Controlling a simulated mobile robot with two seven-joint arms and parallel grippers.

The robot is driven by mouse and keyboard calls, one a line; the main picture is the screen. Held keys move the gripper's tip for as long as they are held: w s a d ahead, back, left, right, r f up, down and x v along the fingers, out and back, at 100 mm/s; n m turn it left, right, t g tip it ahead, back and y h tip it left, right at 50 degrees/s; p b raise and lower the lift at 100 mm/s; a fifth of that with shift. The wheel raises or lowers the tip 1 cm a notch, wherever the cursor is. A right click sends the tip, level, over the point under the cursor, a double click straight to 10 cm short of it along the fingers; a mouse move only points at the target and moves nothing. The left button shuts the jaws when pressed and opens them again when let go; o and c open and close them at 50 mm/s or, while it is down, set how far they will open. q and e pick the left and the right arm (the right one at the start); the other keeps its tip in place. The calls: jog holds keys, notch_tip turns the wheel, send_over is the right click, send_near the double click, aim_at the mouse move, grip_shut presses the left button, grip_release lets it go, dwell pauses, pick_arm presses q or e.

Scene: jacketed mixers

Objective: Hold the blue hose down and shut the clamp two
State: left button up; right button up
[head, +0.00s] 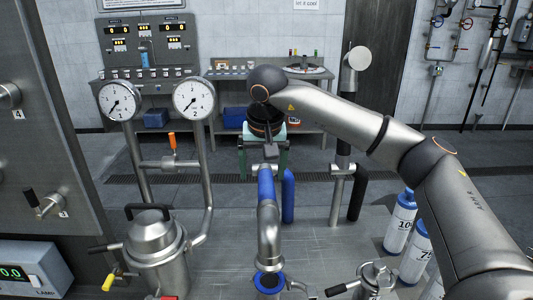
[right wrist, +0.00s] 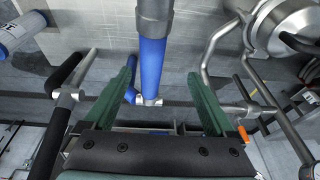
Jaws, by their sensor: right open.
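The blue hose (head: 266,184) stands in the middle of the head view, with a grey metal elbow at its near end above a blue-rimmed port (head: 269,282). The hose (right wrist: 152,65) also runs between the fingers in the right wrist view. My right gripper (head: 263,160) is at the far end of the hose, green fingers spread on either side of it. In the right wrist view, the gripper (right wrist: 160,68) is open, with gaps between fingers and hose. I cannot tell which fitting is clamp two. My left gripper is out of view.
Two gauges (head: 157,100) on pipes and a steel vessel (head: 155,250) stand left of the hose. Blue-and-white cylinders (head: 400,222) stand beside my right arm. A bench (head: 310,73) is behind.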

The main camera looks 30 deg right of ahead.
aim_at(267, 190)
jog(key=shift+w+d+r, duration=0.15)
jog(key=shift+d+r, duration=0.1)
jog(key=shift+d, duration=0.55)
jog(key=shift+f+b, duration=0.6)
jog(key=shift+b, duration=0.1)
jog(key=b+x, duration=0.5)
jog(key=x, duration=0.1)
jog(key=shift+w+d+f, duration=0.1)
jog(key=shift+w+f, duration=0.05)
jog(key=shift+f, duration=0.15)
jog(key=shift+b+x, duration=0.4)
jog(key=shift+x, duration=1.7)
jog(key=shift+d, duration=0.1)
jog(key=c, duration=1.3)
jog(key=shift+f, duration=0.25)
